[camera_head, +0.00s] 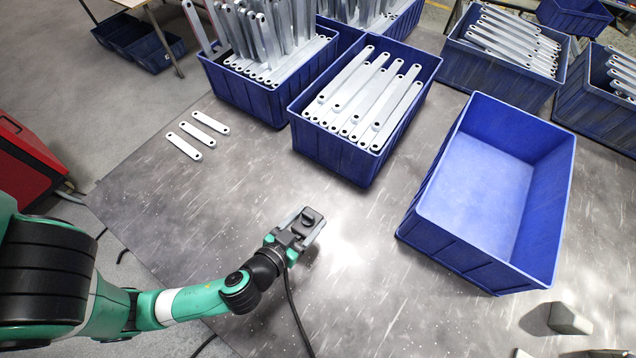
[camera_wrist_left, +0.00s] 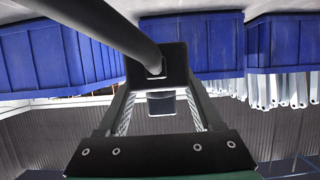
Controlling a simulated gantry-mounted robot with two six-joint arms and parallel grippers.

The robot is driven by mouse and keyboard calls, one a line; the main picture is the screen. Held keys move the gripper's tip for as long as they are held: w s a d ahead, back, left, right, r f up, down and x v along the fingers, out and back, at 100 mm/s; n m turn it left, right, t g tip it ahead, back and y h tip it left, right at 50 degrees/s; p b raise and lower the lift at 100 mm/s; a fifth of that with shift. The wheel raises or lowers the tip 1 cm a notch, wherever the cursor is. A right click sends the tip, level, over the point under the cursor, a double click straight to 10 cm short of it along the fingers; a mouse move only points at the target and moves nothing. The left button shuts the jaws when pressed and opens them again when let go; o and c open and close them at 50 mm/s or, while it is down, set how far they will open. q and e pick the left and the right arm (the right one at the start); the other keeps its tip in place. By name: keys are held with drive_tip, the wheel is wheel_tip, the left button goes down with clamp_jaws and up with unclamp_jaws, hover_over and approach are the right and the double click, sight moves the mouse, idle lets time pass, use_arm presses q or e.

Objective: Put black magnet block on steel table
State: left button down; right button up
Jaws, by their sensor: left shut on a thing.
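My left gripper (camera_head: 304,226) is over the middle of the grey, scratched steel table (camera_head: 240,185) in the head view. It is shut on a dark block with a round knob, the black magnet block (camera_head: 311,216). In the left wrist view a dark block (camera_wrist_left: 176,57) sits between the two finger ends of my left gripper (camera_wrist_left: 160,95), partly behind a thick black bar. I cannot tell whether the block touches the table. My right gripper is not in view.
An empty blue bin (camera_head: 480,195) stands to the right. A blue bin of flat brackets (camera_head: 365,105) and a bin of upright brackets (camera_head: 262,55) stand at the back. Several loose brackets (camera_head: 197,132) lie at the left. A grey block (camera_head: 568,318) is at bottom right.

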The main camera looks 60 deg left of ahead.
use_arm(q)
drive_tip(key=a+f+b, duration=0.1)
drive_tip(key=b, duration=0.1)
drive_tip(key=a+f+b, duration=0.1)
drive_tip(key=b, duration=0.1)
drive_tip(key=shift+w, duration=0.25)
drive_tip(key=a, duration=0.2)
drive_tip(key=b, duration=0.3)
hover_over(303, 200)
drive_tip(key=f, duration=0.6)
drive_tip(key=shift+s+d+f, duration=0.1)
drive_tip(key=shift+d+f, duration=0.25)
drive_tip(key=shift+f, duration=0.05)
drive_tip(key=f+b, duration=0.3)
drive_tip(key=f, duration=0.1)
drive_tip(key=shift+a+f, duration=0.1)
drive_tip(key=shift+a, duration=0.25)
drive_tip(key=c, duration=0.5)
unclamp_jaws()
drive_tip(key=shift+f, duration=0.1)
drive_tip(key=o, duration=0.5)
drive_tip(key=shift+c, duration=0.2)
